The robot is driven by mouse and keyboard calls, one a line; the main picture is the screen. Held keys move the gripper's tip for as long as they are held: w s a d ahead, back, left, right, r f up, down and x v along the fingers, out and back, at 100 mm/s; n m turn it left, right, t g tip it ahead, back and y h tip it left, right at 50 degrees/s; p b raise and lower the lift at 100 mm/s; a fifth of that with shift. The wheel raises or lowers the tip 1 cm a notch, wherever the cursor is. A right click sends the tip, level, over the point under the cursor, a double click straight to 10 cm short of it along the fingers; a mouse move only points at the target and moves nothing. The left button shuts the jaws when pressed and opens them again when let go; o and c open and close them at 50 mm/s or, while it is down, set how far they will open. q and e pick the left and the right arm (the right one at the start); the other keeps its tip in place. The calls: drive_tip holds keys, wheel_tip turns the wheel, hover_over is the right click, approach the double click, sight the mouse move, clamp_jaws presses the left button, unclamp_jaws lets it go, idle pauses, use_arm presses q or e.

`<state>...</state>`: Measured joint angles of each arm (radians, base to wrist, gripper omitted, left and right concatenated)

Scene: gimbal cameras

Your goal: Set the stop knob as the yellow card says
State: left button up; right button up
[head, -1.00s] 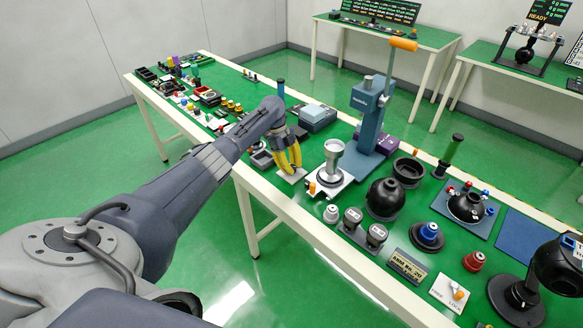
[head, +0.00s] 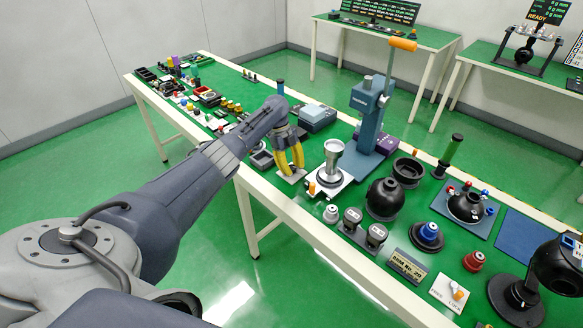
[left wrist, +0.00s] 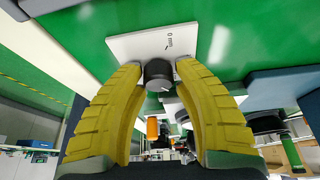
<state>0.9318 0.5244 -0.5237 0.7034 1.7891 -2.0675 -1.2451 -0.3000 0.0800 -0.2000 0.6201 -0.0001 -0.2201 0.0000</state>
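The stop knob is a small dark cylinder with a white pointer mark (left wrist: 159,74). It stands on a white plate (left wrist: 135,45) marked "0 mm"; the plate also shows on the bench in the head view (head: 284,179). My left gripper (head: 290,168) is down over this plate. In the left wrist view its yellow fingers (left wrist: 159,68) stand on both sides of the knob, tips very close to it, with slim gaps seeming to show. A yellowish card with black print (head: 408,267) stands near the bench's front edge; I read it only roughly, perhaps "ARM No. 20". My right gripper is not in view.
Right of my gripper stand a silver funnel-like cup (head: 331,160) and a blue press (head: 368,110) with an orange-handled lever. A grey-blue box (head: 318,117) is behind. Black domes (head: 385,198) and several knobs crowd the right. Small parts fill the bench's far left.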

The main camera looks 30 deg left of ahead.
use_arm(q)
drive_tip(key=o, duration=0.4)
drive_tip(key=shift+a, duration=0.1)
drive_tip(key=v, duration=1.2)
